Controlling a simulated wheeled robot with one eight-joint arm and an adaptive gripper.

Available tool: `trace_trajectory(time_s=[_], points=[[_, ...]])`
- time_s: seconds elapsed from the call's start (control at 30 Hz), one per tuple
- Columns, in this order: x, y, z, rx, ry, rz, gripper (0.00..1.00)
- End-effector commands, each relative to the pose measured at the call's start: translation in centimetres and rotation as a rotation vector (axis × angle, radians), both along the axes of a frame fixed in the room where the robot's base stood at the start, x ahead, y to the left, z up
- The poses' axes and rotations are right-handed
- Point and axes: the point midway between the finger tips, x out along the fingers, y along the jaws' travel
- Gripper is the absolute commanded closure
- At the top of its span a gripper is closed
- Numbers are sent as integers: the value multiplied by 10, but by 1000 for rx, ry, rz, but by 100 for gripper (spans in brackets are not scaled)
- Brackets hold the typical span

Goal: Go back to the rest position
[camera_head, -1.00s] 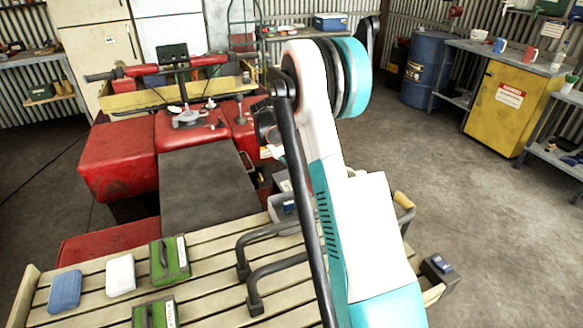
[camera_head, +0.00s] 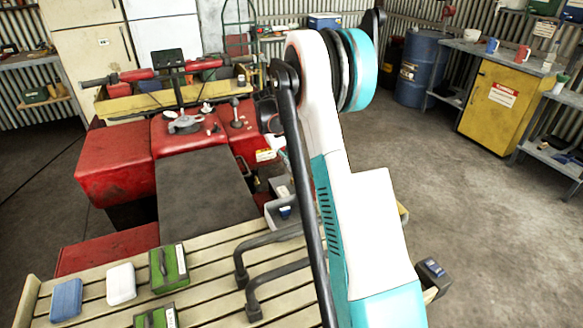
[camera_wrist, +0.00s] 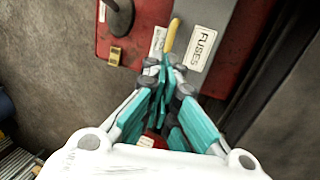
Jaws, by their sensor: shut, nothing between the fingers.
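My gripper (camera_wrist: 164,68) shows in the wrist view with its teal fingers close together and nothing between them. In that view it points at a grey strip labelled FUSES (camera_wrist: 203,45) beside a red panel (camera_wrist: 136,65). A yellow stick-like thing (camera_wrist: 171,35) lies just beyond the fingertips; I cannot tell whether they touch it. In the head view my arm stands raised at the centre right, and my gripper is hidden behind it.
A slatted wooden bed (camera_head: 215,270) holds a blue box (camera_head: 66,299), a white box (camera_head: 121,283) and green cases (camera_head: 168,267). The red vehicle (camera_head: 112,158) is beyond. A yellow cabinet (camera_head: 495,100) and blue barrel (camera_head: 420,68) stand right. Floor there is clear.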

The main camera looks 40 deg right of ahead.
Motion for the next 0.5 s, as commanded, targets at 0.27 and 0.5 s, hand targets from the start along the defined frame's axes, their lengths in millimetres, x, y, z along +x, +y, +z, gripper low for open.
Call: trace_trajectory(time_s=[0.27, 0.5], points=[[4, 12, 57, 0, 1, 2, 100], [6, 16, 77, 0, 0, 1, 100]])
